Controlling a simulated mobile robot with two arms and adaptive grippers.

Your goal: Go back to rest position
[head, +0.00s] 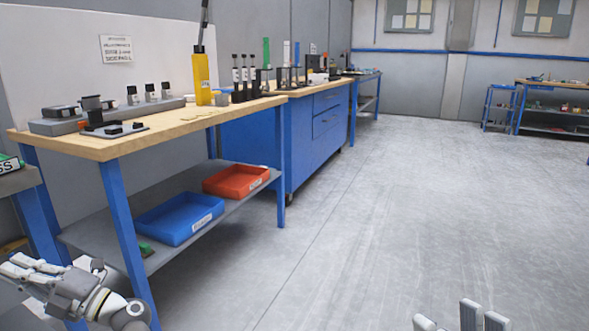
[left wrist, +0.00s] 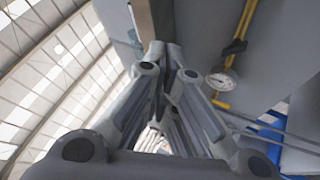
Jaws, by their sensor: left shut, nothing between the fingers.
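My left gripper (head: 25,268) is at the lower left of the head view, beside the workbench's front leg and below the level of its top. In the left wrist view its fingers (left wrist: 165,52) come together at the tips, shut and empty. My right gripper (head: 470,315) shows only as finger parts at the bottom edge, right of centre, over the bare floor. The rest of it is cut off, so its opening cannot be judged.
The workbench (head: 190,123) with a wooden top stands at left, with a blue bin (head: 180,216) and a red bin (head: 236,181) on its lower shelf. A blue cabinet (head: 310,135) stands behind it. The grey floor (head: 400,220) at centre and right is clear.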

